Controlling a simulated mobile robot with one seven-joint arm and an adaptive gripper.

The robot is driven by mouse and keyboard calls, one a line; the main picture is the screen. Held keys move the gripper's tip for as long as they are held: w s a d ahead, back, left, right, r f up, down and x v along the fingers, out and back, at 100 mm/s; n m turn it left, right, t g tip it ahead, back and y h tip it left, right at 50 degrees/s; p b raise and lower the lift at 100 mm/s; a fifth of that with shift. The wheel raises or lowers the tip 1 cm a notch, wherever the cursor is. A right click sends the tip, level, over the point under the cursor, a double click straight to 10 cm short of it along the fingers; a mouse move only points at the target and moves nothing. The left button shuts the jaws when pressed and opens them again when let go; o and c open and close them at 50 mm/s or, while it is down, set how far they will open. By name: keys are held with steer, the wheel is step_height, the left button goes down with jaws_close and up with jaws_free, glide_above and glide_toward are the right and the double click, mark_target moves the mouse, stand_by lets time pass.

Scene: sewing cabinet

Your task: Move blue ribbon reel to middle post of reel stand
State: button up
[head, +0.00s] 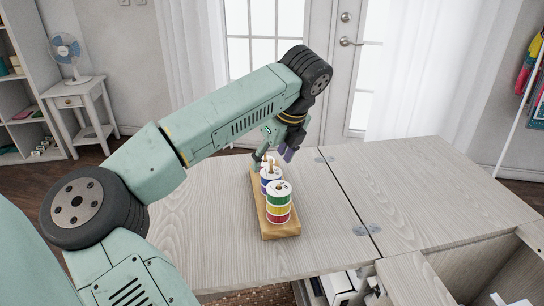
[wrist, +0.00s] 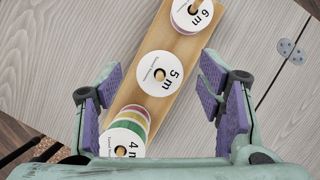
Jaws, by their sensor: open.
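The wooden reel stand (head: 283,231) lies on the cabinet top, with reels along it. A blue reel (head: 265,187) with a white top is at its middle; in the wrist view the middle reel shows a white top marked 5 m (wrist: 150,84), with a post tip in its hole. A green, yellow and red stack (head: 279,205) is at the near end. Another reel, marked 6 m (wrist: 202,14), is at the far end, mostly hidden in the head view. My gripper (wrist: 165,92) is open above the stand, fingers apart on either side of the middle reel, holding nothing.
The pale wooden cabinet top (head: 420,190) is clear around the stand. Its panels meet at a seam with metal hinges (head: 368,229). An open compartment with white items (head: 340,284) is at the near edge. A small table with a fan (head: 66,50) stands far left.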

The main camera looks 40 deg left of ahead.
steer(key=shift+o, duration=0.2)
steer(key=v, duration=0.7)
steer(key=shift+r, duration=0.25)
steer(key=shift+d, duration=0.1)
stand_by(0.3)
